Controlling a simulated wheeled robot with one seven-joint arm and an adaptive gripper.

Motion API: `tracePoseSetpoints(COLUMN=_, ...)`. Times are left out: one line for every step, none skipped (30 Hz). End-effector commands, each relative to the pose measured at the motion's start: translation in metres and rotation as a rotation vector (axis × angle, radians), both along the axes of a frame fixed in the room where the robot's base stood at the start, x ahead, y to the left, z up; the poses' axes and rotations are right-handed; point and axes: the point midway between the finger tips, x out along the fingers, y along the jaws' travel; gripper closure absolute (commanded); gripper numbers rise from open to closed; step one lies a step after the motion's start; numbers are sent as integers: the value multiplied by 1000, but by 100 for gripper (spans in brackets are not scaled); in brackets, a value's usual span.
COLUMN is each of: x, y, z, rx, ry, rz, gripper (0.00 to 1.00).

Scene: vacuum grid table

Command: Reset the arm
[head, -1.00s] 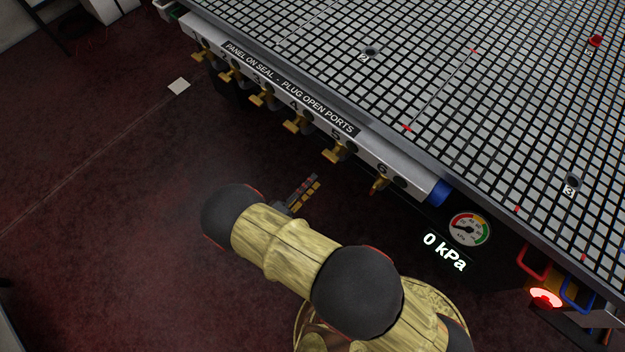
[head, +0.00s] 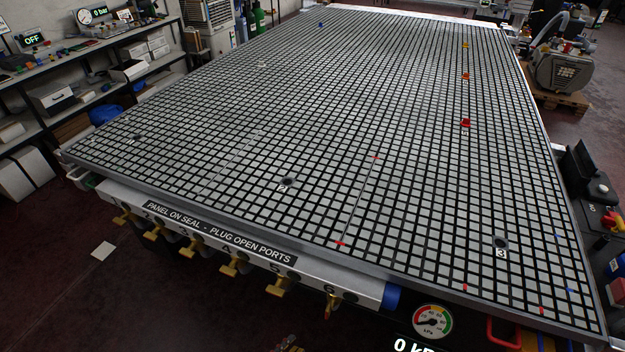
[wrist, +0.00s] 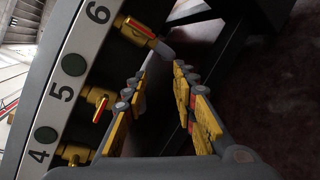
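My gripper (wrist: 158,105) shows in the wrist view with its two yellow-padded fingers apart and nothing between them. It hangs beside the front side of the table, near the brass valves numbered 4, 5 and 6. The valve at number 6 (wrist: 136,30) is beyond the fingertips, and the valve at number 5 (wrist: 98,98) is to the left of the fingers. In the head view only a small bit of my gripper (head: 290,343) shows at the bottom edge. The rest of my arm is out of that view.
The vacuum grid table (head: 250,150) fills the head view, with red pegs (head: 465,123) at the right. A pressure gauge (head: 433,320) hangs at the front. Shelves (head: 85,85) stand at left, and a pump (head: 562,70) at back right. Dark red floor is open at front left.

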Motion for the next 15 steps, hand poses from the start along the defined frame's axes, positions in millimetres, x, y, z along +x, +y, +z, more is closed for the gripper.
tracePoseSetpoints(x=-5, y=-7, z=11, rx=-7, ry=55, rz=-49, gripper=73)
tracePoseSetpoints(x=-9, y=-11, z=16, rx=-10, ry=88, rz=-78, gripper=73)
tracePoseSetpoints(x=-13, y=-17, z=22, rx=-10, ry=129, rz=-116, gripper=73)
tracePoseSetpoints(x=-15, y=-21, z=27, rx=-8, ry=160, rz=-144, gripper=73)
tracePoseSetpoints(x=-18, y=-25, z=33, rx=-3, ry=191, rz=-171, gripper=73)
tracePoseSetpoints(x=-21, y=-29, z=41, rx=9, ry=231, rz=-208, gripper=73)
tracePoseSetpoints(x=-24, y=-33, z=47, rx=20, ry=262, rz=-237, gripper=73)
tracePoseSetpoints(x=-26, y=-36, z=54, rx=35, ry=293, rz=-265, gripper=73)
tracePoseSetpoints(x=-29, y=-41, z=64, rx=60, ry=333, rz=-306, gripper=73)
tracePoseSetpoints(x=-31, y=-43, z=72, rx=84, ry=363, rz=-335, gripper=73)
tracePoseSetpoints(x=-33, y=-46, z=80, rx=107, ry=393, rz=-364, gripper=73)
tracePoseSetpoints(x=-35, y=-50, z=92, rx=145, ry=431, rz=-402, gripper=73)
tracePoseSetpoints(x=-37, y=-53, z=100, rx=176, ry=458, rz=-429, gripper=73)
tracePoseSetpoints(x=-39, y=-56, z=108, rx=208, ry=484, rz=-454, gripper=73)
tracePoseSetpoints(x=-40, y=-59, z=119, rx=253, ry=514, rz=-485, gripper=73)
